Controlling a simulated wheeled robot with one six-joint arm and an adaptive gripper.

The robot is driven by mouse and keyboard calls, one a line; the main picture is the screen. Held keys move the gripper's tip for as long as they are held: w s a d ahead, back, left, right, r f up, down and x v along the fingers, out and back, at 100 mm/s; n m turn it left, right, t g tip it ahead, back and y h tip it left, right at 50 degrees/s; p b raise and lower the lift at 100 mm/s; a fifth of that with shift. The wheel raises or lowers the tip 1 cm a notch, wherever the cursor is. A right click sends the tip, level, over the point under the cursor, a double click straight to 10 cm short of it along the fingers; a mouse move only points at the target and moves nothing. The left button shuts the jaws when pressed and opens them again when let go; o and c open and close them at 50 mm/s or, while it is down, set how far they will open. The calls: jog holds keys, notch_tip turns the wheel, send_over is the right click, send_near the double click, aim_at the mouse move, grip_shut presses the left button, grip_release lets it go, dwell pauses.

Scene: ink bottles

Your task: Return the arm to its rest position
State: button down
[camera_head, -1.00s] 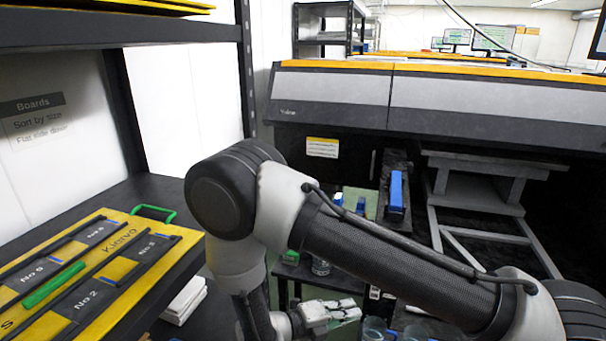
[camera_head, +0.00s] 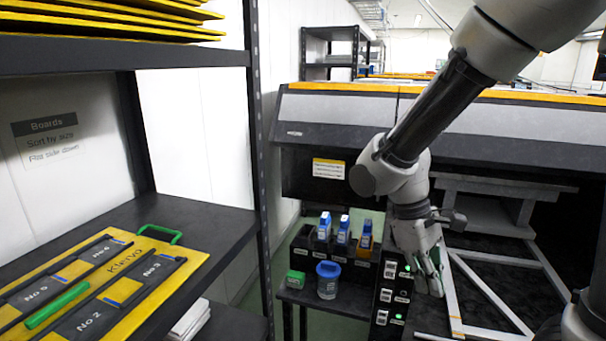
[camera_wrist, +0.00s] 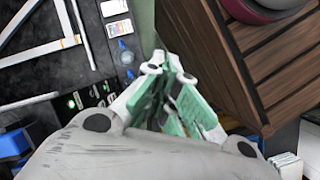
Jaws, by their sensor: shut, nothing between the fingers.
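My gripper (camera_head: 434,288) hangs fingers down at the right of the black slotted panel in the head view, apart from the ink bottles. Its green-padded fingers also show in the wrist view (camera_wrist: 168,85), brought together with nothing held. Several ink bottles with blue or orange parts, one a blue-topped bottle (camera_head: 343,232), stand in a black rack (camera_head: 300,243) left of the gripper.
The black panel (camera_head: 383,318) with green lights is close beside my gripper. A large printer (camera_head: 330,120) spans the back. A shelf (camera_head: 225,225) with a yellow board tray (camera_head: 150,262) stands at left. The wrist view shows a slatted brown box (camera_wrist: 225,60) close at right.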

jog(key=s+d+r+m+t+y, duration=0.1)
jog(key=s+d+r+m+t, duration=0.1)
jog(key=d+r, duration=0.4)
jog(key=s+d+r+m+t+y, duration=0.2)
jog(key=d+r+m+t, duration=0.3)
jog(key=r, duration=0.3)
jog(key=shift+s+d+r+m, duration=0.15)
jog(key=shift+s+d+m, duration=0.55)
jog(key=shift+s, duration=0.1)
